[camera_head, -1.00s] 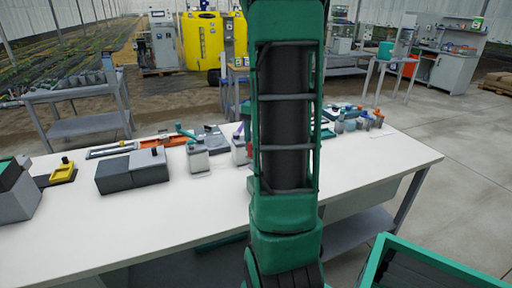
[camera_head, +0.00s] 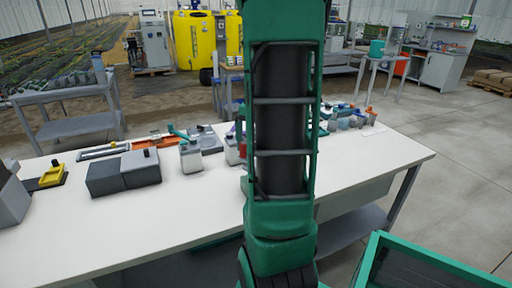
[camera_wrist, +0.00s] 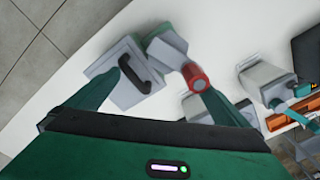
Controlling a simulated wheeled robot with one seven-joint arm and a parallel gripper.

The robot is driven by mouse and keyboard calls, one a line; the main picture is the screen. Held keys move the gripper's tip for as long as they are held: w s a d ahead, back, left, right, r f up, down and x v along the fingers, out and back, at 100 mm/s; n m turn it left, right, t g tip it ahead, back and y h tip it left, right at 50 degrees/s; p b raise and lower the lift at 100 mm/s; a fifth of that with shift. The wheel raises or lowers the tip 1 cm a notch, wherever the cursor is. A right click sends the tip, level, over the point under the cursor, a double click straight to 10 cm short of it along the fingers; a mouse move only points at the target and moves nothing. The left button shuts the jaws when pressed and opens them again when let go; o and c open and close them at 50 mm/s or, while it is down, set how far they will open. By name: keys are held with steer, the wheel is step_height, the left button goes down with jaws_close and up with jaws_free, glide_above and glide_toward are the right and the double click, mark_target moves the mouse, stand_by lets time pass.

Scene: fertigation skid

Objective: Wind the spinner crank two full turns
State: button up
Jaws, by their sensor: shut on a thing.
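In the wrist view, a pale grey box (camera_wrist: 112,88) with a curved black handle (camera_wrist: 140,70) lies beneath my gripper (camera_wrist: 165,77). A red cylindrical knob (camera_wrist: 196,78) on a grey arm-like piece (camera_wrist: 167,48) sits beside the right fingertip. My gripper is shut on a part between its teal fingers, which I take to be the spinner crank. The exact contact is hard to see, and I cannot tell which piece is the crank's grip. In the head view, my green arm hides the gripper and crank.
A green-rimmed bin (camera_head: 430,259) stands at lower right. The table's front middle is clear.

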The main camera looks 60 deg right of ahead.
steer(key=s, duration=0.2)
steer(key=s+a, duration=0.1)
steer(key=shift+s+f+m+g, duration=0.2)
steer(key=shift+f+m+g, duration=0.1)
steer(key=shift+f, duration=0.05)
steer(key=o, duration=0.3)
steer(key=w+r, duration=0.3)
steer(key=r, duration=0.8)
steer(key=shift+w+a+r+n, duration=0.15)
steer(key=shift+a+r+n, duration=0.1)
steer(key=shift+n, duration=0.15)
